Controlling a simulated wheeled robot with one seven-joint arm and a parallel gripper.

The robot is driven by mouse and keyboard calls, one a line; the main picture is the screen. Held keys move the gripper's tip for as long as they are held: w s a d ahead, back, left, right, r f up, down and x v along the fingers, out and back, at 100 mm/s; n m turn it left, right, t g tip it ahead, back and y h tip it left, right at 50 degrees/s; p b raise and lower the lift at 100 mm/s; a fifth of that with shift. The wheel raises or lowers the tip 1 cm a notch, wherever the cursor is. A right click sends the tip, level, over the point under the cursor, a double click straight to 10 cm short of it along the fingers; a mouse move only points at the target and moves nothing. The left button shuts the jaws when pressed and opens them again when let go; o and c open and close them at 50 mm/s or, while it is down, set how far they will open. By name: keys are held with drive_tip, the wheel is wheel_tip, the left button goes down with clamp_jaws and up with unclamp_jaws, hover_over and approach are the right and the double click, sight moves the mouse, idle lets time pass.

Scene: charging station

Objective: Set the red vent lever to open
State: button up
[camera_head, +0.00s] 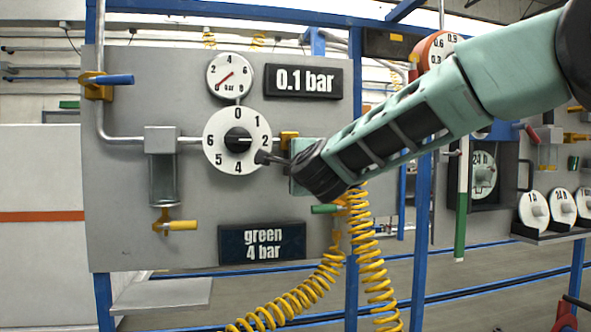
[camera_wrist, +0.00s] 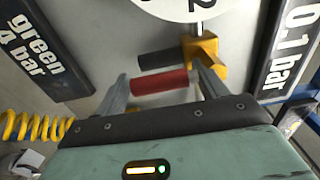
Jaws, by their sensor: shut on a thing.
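The red vent lever (camera_wrist: 160,82) lies across the gap between my two fingers in the wrist view, below a yellow valve bracket (camera_wrist: 203,50). My gripper (camera_wrist: 160,84) is shut on the lever, one finger at each end of it. A dark bar shape shows beside the lever; I cannot tell whether it is a shadow. In the head view my gripper (camera_head: 268,158) is at the panel, just right of the numbered dial (camera_head: 222,160) and below the yellow bracket (camera_head: 288,138). The red lever is hidden there.
The grey panel (camera_head: 125,235) also carries a round gauge (camera_head: 231,76), a blue lever (camera_head: 115,80), a yellow lever (camera_head: 180,226) and a green lever (camera_head: 325,209). Coiled yellow hoses (camera_head: 370,270) hang below my arm. Blue posts (camera_head: 421,200) stand to the right.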

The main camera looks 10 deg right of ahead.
drive_tip(key=o, duration=1.3)
drive_tip(key=s+b, duration=0.1)
drive_tip(key=s, duration=1.6)
drive_tip(key=shift+s, duration=0.2)
